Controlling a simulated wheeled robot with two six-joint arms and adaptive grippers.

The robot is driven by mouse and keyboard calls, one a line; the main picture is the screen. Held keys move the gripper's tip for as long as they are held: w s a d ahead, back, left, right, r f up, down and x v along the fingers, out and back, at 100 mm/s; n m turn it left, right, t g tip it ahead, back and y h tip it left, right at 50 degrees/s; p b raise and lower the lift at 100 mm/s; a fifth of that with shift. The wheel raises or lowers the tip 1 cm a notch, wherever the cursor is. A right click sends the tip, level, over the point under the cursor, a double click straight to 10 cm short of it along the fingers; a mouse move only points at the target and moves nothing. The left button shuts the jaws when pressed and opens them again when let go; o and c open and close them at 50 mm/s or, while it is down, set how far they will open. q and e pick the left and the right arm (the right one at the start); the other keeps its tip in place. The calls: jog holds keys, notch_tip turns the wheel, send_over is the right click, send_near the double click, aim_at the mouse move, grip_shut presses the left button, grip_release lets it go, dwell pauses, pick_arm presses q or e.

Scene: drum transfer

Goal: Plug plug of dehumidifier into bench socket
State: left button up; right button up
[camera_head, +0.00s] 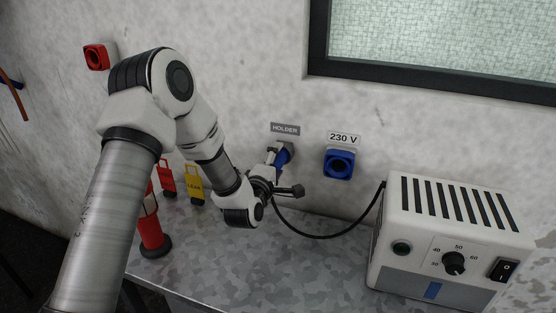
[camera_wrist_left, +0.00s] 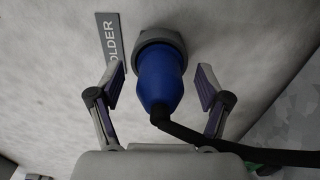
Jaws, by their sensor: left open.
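The blue plug (camera_head: 284,156) sits in the grey round holder on the wall, under the HOLDER label (camera_head: 285,128). In the left wrist view the plug (camera_wrist_left: 161,82) points into the holder (camera_wrist_left: 160,37), and its black cable (camera_wrist_left: 215,144) hangs from its rear end. My left gripper (camera_head: 282,172) is open around the plug; in the wrist view its fingers (camera_wrist_left: 160,88) stand either side, apart from it. The blue bench socket (camera_head: 339,164) is on the wall to the right, under the 230 V label. The white dehumidifier (camera_head: 450,240) stands on the bench. My right gripper is not in view.
The cable (camera_head: 322,236) loops from the plug to the dehumidifier. A red lamp-like object (camera_head: 152,232), a red tag (camera_head: 167,180) and a yellow tag (camera_head: 194,190) are near my left arm. A red socket (camera_head: 96,57) is at upper left. The bench (camera_head: 250,275) is clear in front.

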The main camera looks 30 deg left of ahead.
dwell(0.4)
pick_arm(q)
grip_shut()
jog(key=shift+b+v, duration=0.55)
jog(key=shift+v, duration=2.45)
